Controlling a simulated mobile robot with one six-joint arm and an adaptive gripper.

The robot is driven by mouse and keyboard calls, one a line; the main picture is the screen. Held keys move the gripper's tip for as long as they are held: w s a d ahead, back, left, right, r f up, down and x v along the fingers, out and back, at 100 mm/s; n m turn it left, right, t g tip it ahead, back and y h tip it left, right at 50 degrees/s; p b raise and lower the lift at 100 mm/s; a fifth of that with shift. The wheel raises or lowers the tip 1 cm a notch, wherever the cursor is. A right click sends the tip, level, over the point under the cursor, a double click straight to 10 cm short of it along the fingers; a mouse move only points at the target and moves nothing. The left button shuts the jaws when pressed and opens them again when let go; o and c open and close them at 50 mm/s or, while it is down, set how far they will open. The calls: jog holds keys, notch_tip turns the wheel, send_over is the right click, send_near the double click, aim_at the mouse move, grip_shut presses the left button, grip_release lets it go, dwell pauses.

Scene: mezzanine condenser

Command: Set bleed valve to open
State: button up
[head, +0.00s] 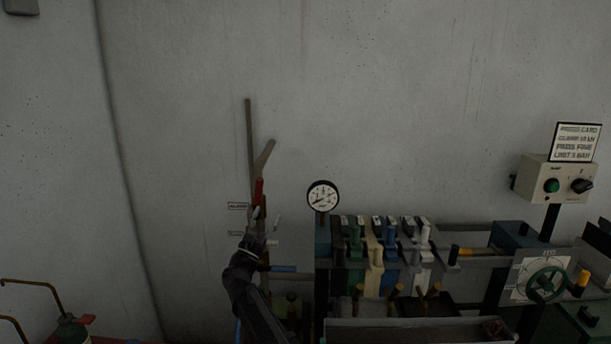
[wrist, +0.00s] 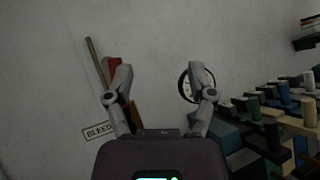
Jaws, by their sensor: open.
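The bleed valve's red handle (head: 258,190) shows on the wall beside a thin upright pipe (head: 249,140), above my gripper in the head view. In the wrist view the red handle (wrist: 113,67) lies partly behind my left finger, and a brown part shows lower down just inside that finger. A small label reading BLEED (wrist: 98,130) is on the wall to the left. My gripper (wrist: 161,72) is open, with nothing held between its fingers. In the head view my gripper (head: 257,222) is just below the red handle; whether it touches is unclear. The valve body is mostly hidden.
A round gauge (head: 322,196) stands right of the valve. Beyond it is a row of coloured blocks (head: 374,262) with levers. Farther right are a green handwheel (head: 546,284) and a control box (head: 556,180) with a sign. The wall above is bare.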

jog(key=s+d+f+m+g, duration=0.4)
jog(key=d+f+m+g, duration=0.45)
jog(key=d, duration=0.55)
jog(key=s+d+f+m+g, duration=0.4)
jog(key=d+f+m+g, duration=0.4)
jog(key=d, duration=0.5)
jog(key=s+f+m+g+y, duration=0.6)
jog(key=s+f+m+y, duration=0.4)
jog(key=s, duration=0.8)
notch_tip(320, 180, down, 4)
jog(key=shift+d+y+b, duration=0.3)
jog(key=shift+d+y, duration=0.1)
jog(key=shift+y, duration=0.6)
